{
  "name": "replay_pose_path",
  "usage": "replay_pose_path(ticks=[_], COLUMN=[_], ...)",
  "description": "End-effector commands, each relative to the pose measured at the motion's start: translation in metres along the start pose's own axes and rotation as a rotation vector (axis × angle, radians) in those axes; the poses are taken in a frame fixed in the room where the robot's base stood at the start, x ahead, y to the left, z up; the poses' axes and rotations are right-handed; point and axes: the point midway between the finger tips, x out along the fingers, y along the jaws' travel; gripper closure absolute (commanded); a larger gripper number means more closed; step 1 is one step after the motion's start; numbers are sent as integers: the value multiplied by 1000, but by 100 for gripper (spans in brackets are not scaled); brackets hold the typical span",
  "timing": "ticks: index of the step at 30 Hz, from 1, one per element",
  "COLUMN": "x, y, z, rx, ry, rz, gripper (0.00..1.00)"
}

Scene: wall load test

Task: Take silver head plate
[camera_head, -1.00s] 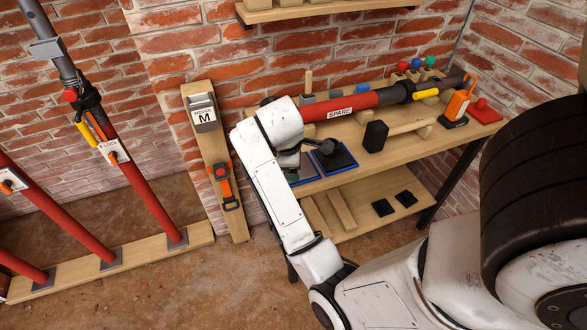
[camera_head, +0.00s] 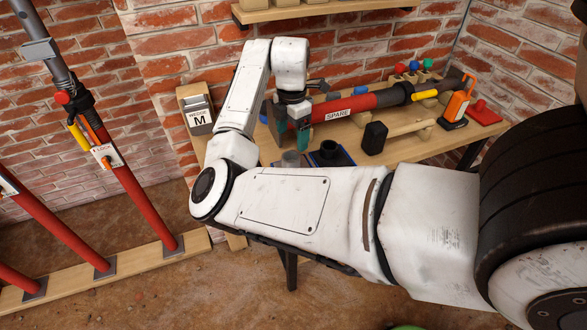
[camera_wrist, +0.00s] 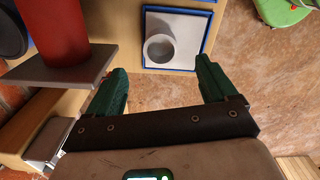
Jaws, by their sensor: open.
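The silver head plate (camera_wrist: 180,25) is a pale square plate with a grey round socket standing up from it. In the wrist view it lies inside a blue-edged outline on the wooden bench. In the head view its socket (camera_head: 291,158) shows just below my gripper, the rest mostly hidden by my arm. My gripper (camera_wrist: 160,64) is open, with two green fingers. In the wrist view the socket appears between and beyond the fingertips, with nothing held. In the head view my gripper (camera_head: 292,128) is over the bench's left part.
A dark head plate (camera_head: 330,152) lies to the right of the silver one. The red SPARE prop (camera_head: 345,106) lies along the bench; its grey end plate (camera_wrist: 70,72) is close to my left finger in the wrist view. A black-headed mallet (camera_head: 375,138) lies nearby.

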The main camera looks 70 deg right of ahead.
Motion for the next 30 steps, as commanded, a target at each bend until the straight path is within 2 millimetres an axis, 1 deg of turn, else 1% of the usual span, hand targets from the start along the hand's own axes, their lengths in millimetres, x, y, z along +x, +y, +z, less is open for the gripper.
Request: replay_pose_path(ticks=[1,3,6,11,14,18,21,24,30], x=[9,19,30,39,50,72,82,88,88], y=[0,0,0,0,0,-1,-1,-1,-1], z=[-1,0,0,-1,-3,-4,-3,-3,-3], rx=[-1,0,1,2,1,2,3,3,3], ry=[1,0,-1,-1,0,1,0,-1,-2], rz=[-2,-1,0,1,0,0,0,1,2], gripper=[15,15,15,15,15,15,15,15,15])
